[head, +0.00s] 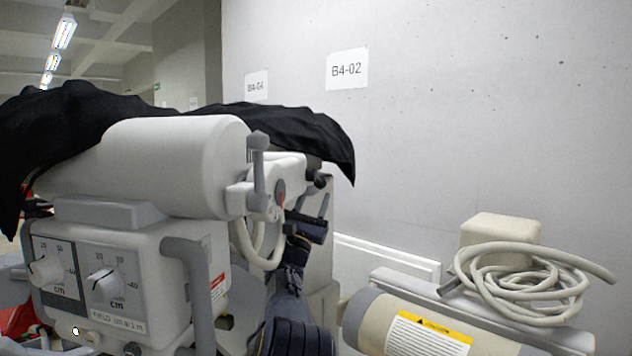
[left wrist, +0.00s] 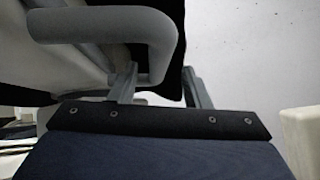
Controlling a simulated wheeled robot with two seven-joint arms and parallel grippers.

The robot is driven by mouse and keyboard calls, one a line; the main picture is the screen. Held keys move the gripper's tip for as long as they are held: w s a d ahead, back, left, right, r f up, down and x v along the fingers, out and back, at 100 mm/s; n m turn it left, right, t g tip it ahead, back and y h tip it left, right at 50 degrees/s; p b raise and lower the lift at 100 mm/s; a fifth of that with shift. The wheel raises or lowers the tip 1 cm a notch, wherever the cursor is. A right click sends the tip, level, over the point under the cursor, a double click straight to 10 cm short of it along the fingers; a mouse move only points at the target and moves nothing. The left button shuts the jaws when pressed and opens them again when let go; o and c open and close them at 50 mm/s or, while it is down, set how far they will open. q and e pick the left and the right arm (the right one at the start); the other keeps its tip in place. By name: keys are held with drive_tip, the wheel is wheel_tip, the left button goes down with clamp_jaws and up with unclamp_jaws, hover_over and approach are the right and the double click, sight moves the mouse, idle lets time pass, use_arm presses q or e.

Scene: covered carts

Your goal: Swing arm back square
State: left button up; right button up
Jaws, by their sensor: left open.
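A cart's swing arm carries a white cylindrical tube head (head: 175,160), with a grey-white control box (head: 120,290) with dials below it. A grey upright lever (head: 258,170) and a pale joint (head: 285,185) are at the tube head's right end. My left gripper (head: 312,207) is open, beyond the box and to its right. In the left wrist view, its two fingers (left wrist: 160,80) stand apart, with no object visibly gripped. A curved grey handle (left wrist: 160,45) is close to the left finger; I cannot tell whether they touch. The arm's root is hidden. My right gripper is out of view.
A black cover (head: 70,115) drapes over the cart and hangs at its right. A beige cylinder (head: 385,325) with a warning label and a coiled pale hose (head: 520,285) are at lower right. A concrete wall (head: 470,130) with paper signs closes off the back.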

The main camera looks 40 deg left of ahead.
use_arm(q)
drive_tip(key=p+x, duration=0.2)
drive_tip(key=x, duration=0.2)
drive_tip(key=shift+a, duration=0.1)
clamp_jaws()
